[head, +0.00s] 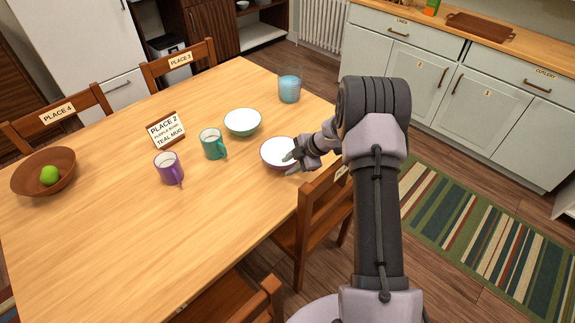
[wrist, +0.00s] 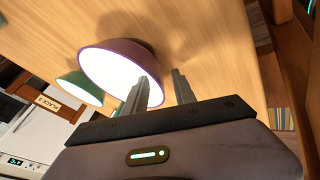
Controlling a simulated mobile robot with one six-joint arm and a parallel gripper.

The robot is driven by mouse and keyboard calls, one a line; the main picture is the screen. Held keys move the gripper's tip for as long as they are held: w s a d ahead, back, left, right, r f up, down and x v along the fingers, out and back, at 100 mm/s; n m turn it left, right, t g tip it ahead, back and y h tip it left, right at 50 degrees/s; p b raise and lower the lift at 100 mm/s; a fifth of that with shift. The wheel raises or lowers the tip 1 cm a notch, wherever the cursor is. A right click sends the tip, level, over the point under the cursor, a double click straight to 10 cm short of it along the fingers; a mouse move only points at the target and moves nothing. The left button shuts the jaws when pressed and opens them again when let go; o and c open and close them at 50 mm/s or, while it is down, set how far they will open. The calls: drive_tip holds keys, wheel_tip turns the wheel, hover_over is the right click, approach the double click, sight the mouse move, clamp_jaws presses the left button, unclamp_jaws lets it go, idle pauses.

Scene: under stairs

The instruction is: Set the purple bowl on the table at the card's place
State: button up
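The purple bowl (head: 272,150), white inside, stands upright on the table (head: 105,247) near its right edge. It also shows in the wrist view (wrist: 108,47). My gripper (head: 292,161) is at the bowl's near right rim. In the wrist view my gripper (wrist: 164,90) has its fingers apart, one overlapping the bowl's inside and one outside the rim. Contact is unclear. The card (head: 167,130) stands left of the middle, reading "PLACE 2", a small blurred line that looks like "purple bowl", and "TEAL MUG".
A blue cup (head: 289,86) is behind. A wooden bowl (head: 28,178) holds a green apple (head: 49,175). A chair (head: 318,213) is beside my arm.

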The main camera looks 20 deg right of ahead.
drive_tip(key=p+v, duration=0.4)
drive_tip(key=v, duration=0.6)
drive_tip(key=w+r+m+t+h, duration=0.25)
drive_tip(key=r+m, duration=0.25)
drive_tip(key=r, duration=0.8)
drive_tip(key=w+r+m+t+h, duration=0.1)
drive_tip(key=r+m+t+h, duration=0.25)
drive_tip(key=r, duration=0.95)
drive_tip(key=s+a+r+m+g+h, duration=0.1)
drive_tip(key=s+a+r+m, duration=0.2)
drive_tip(key=s, duration=0.4)
drive_tip(key=s+a+r+m+g+h, duration=0.1)
drive_tip(key=s+a+r+m+h, duration=0.15)
drive_tip(key=s+m, duration=0.4)
drive_tip(key=s+a+f+m+g+y, duration=0.1)
drive_tip(key=s+a+f+m+y, duration=0.1)
drive_tip(key=s+a, duration=0.5)
drive_tip(key=s+a+f+m+g+y, duration=0.2)
drive_tip(key=s+a+y, duration=0.3)
drive_tip(key=s, duration=0.9)
drive_tip(key=a, duration=0.3)
drive_tip(key=shift+a+f, duration=0.25)
drive_tip(key=shift+a, duration=0.05)
drive_tip(key=shift+f+b, duration=0.2)
drive_tip(key=shift+b, duration=0.15)
